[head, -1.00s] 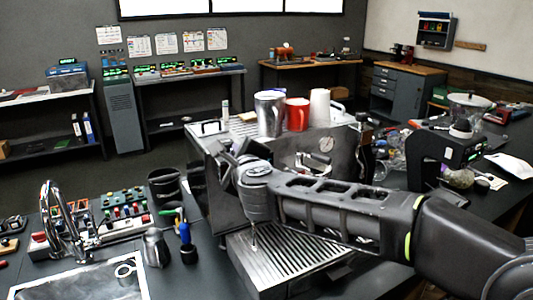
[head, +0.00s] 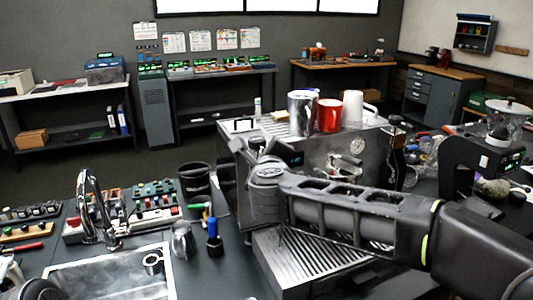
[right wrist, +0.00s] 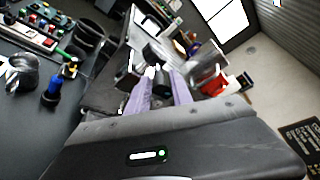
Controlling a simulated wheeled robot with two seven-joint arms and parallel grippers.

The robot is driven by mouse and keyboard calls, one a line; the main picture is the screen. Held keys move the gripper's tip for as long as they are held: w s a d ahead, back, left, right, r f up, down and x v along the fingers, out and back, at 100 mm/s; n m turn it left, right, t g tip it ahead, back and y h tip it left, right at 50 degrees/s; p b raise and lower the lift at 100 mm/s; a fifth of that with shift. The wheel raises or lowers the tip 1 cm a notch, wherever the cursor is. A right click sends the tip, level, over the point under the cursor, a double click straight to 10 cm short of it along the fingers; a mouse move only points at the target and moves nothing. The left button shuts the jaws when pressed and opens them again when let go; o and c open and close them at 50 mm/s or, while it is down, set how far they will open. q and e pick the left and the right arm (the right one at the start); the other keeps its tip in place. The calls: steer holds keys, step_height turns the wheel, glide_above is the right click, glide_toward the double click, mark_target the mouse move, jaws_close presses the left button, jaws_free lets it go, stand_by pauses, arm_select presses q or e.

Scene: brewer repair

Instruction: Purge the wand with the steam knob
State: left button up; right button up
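The espresso machine (head: 375,163) stands right of centre in the head view, with a drip tray (head: 305,262) in front. My right gripper (head: 262,160) is at the machine's left front corner, its fingertips largely hidden by my own arm. In the right wrist view its two pale purple fingers (right wrist: 158,95) stand apart, with a black knob-like part (right wrist: 160,84), perhaps the steam knob, between their ends. Whether they grip it is unclear. The steam wand is mostly hidden behind my arm.
A steel mug (head: 302,113), a red mug (head: 329,117) and white cups (head: 352,108) stand on the machine. A steel pitcher (head: 182,241), a blue-handled tool (head: 212,229) and a black bin (head: 195,183) stand left of it. A sink (head: 110,278) with a faucet is further left.

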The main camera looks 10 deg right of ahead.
steer(key=shift+o, duration=0.6)
steer(key=shift+w+a, duration=0.1)
steer(key=shift+a, duration=0.1)
steer(key=b+v, duration=0.1)
steer(key=v, duration=0.7)
steer(key=shift+b, duration=0.4)
steer(key=shift+w, duration=0.1)
